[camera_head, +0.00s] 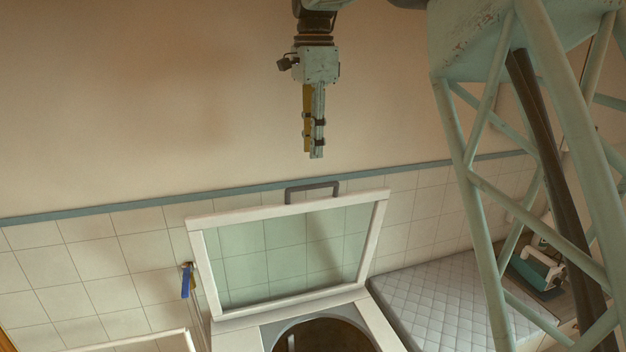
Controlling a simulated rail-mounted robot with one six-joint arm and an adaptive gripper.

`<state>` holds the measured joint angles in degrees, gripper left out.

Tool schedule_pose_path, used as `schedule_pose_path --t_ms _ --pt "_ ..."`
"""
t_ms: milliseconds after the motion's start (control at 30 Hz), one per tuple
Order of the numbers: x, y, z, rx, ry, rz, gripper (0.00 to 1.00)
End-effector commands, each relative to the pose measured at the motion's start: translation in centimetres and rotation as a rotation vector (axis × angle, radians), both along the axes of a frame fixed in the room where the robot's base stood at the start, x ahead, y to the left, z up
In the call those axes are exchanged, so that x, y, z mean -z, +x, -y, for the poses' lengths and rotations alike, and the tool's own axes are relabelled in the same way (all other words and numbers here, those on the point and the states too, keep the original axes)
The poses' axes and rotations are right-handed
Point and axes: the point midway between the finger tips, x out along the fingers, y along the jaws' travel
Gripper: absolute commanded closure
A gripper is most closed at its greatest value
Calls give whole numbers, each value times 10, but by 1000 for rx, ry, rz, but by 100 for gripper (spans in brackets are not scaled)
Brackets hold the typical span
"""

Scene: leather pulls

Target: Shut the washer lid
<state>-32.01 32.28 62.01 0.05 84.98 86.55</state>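The washer lid (377,236) stands raised, a white frame around a clear pane with the tiled wall showing through it. A grey handle (312,186) sits on its top edge. The washer body (385,325) is below, with its round dark opening (322,338) partly cut off by the bottom of the view. My gripper (316,156) hangs pointing down above the handle, apart from it. Its two fingers appear close together side by side, seen nearly edge-on, so I cannot tell whether they are open.
A quilted grey pad (450,303) lies to the right of the washer. A blue item (186,281) hangs on the wall at left. The wall above the tiles is bare.

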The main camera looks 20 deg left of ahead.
Motion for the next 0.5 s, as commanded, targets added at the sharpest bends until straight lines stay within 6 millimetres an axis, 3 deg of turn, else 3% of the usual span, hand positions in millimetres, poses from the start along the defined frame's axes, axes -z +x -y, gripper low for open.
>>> schedule_pose_path --t_ms 500 --pt "68 0 0 0 -1 -1 77"
